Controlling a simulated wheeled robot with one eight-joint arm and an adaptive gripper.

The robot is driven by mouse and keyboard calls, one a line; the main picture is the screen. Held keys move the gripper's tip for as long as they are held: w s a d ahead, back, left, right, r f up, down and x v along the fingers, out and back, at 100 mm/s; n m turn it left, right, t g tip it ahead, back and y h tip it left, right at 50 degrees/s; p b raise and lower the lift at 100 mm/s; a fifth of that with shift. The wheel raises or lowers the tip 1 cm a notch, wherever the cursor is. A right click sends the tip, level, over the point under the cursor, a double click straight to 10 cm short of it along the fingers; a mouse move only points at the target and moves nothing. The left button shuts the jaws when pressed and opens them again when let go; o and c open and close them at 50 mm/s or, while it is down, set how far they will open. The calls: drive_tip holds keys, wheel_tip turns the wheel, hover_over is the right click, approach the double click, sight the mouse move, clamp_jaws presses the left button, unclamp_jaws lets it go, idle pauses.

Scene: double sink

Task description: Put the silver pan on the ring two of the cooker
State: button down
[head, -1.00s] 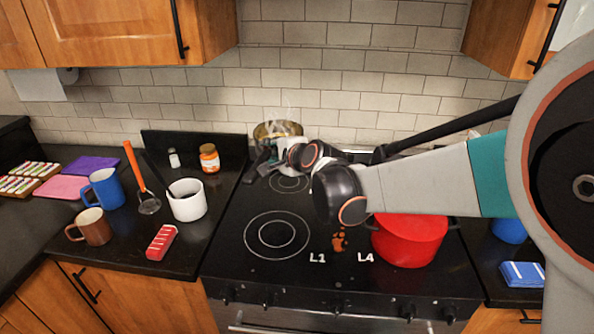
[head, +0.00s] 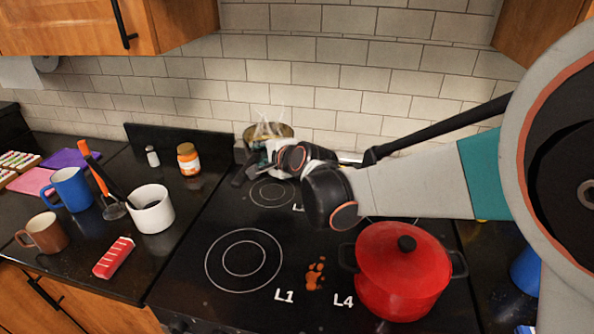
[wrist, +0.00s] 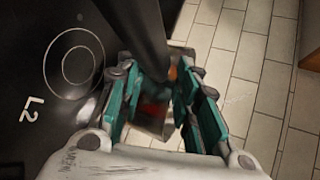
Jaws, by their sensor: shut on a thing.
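The silver pan (head: 284,131) shows at the back of the cooker in the head view, with yellowish contents and steam above it. My gripper (head: 253,162) is beside it, partly hidden by my own wrist. In the wrist view my gripper (wrist: 160,88) is closed around a dark bar that looks like the pan's handle (wrist: 135,35). Part of the pan's body shows dimly beyond the fingers. Ring two (head: 272,193), marked L2 in the wrist view (wrist: 72,66), is the back left ring. I cannot tell whether the pan touches the cooker.
A red lidded pot (head: 402,270) stands on the cooker's right front. The front left ring (head: 244,260), marked L1, is bare. An orange-brown stain (head: 315,273) lies beside it. Mugs, a white pot (head: 150,208) and a jar (head: 188,158) stand on the left counter. The tiled wall is close behind.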

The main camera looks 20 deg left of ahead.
wheel_tip(320, 180, down, 14)
drive_tip(key=b, duration=0.4)
drive_tip(key=shift+f, duration=0.2)
drive_tip(key=shift+f+b, duration=0.1)
drive_tip(key=shift+b, duration=0.2)
drive_tip(key=c, duration=1.2)
unclamp_jaws()
drive_tip(key=shift+o, duration=0.2)
drive_tip(key=p+v, duration=0.3)
drive_tip(key=v, duration=0.9)
drive_tip(key=shift+d, duration=0.1)
